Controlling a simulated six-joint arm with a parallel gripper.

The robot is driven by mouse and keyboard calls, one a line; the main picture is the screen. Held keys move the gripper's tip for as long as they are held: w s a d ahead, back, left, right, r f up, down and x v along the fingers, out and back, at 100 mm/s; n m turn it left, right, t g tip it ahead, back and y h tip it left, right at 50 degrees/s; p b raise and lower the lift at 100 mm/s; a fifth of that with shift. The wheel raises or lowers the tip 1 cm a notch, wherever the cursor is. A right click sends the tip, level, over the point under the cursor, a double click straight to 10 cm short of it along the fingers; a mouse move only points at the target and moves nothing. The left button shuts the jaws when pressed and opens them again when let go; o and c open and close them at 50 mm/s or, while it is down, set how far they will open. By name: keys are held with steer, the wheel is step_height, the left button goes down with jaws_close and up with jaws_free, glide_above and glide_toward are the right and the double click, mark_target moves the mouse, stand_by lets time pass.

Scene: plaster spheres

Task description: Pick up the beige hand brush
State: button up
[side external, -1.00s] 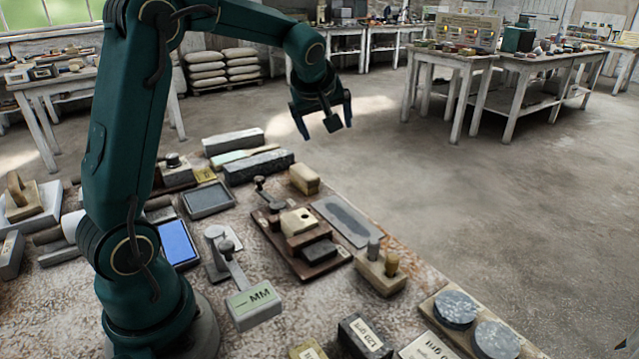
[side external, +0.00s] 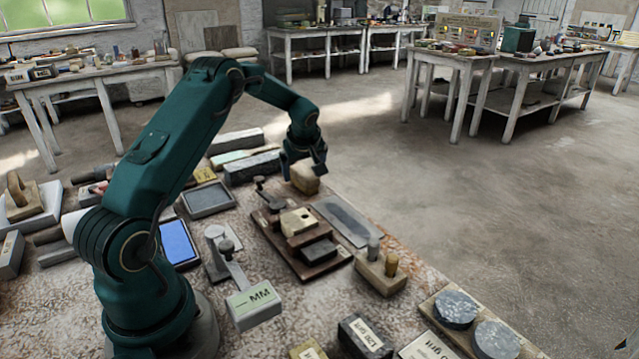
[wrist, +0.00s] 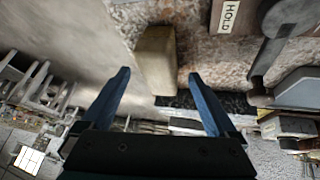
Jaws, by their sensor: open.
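A beige block-shaped object (side external: 305,180), which I take to be the hand brush, lies near the far edge of the stone-topped bench. In the wrist view the beige brush (wrist: 155,60) appears just ahead of and between my fingertips, with its long side running away from me. No bristles can be made out. My gripper (side external: 304,171) is open and points down, just above or beside the brush. In the wrist view my blue fingers (wrist: 160,76) are spread wide and hold nothing. The side view does not show clearly whether a finger touches the brush.
A dark rectangular stone (side external: 252,165) lies left of the brush. A flat grey plate (side external: 345,220) and a brown board with stacked blocks (side external: 300,262) lie nearer and to the right. A small dark-knobbed tool (side external: 266,190) stands close by. Open floor (side external: 450,190) lies beyond the bench edge.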

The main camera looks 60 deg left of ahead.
mark_target(303, 172)
steer(key=shift+f, duration=0.15)
jaws_close()
stand_by(0.4)
steer(key=shift+a+r, duration=0.1)
steer(key=shift+r, duration=0.4)
step_height(303, 172, up, 4)
steer(key=shift+f, duration=0.2)
steer(key=s+a+r, duration=0.5)
steer(key=s+r, duration=0.1)
steer(key=s, duration=0.4)
steer(key=shift+s+r, duration=0.25)
steer(key=shift+s, duration=0.05)
steer(key=c, duration=0.8)
jaws_free()
steer(key=c, duration=0.6)
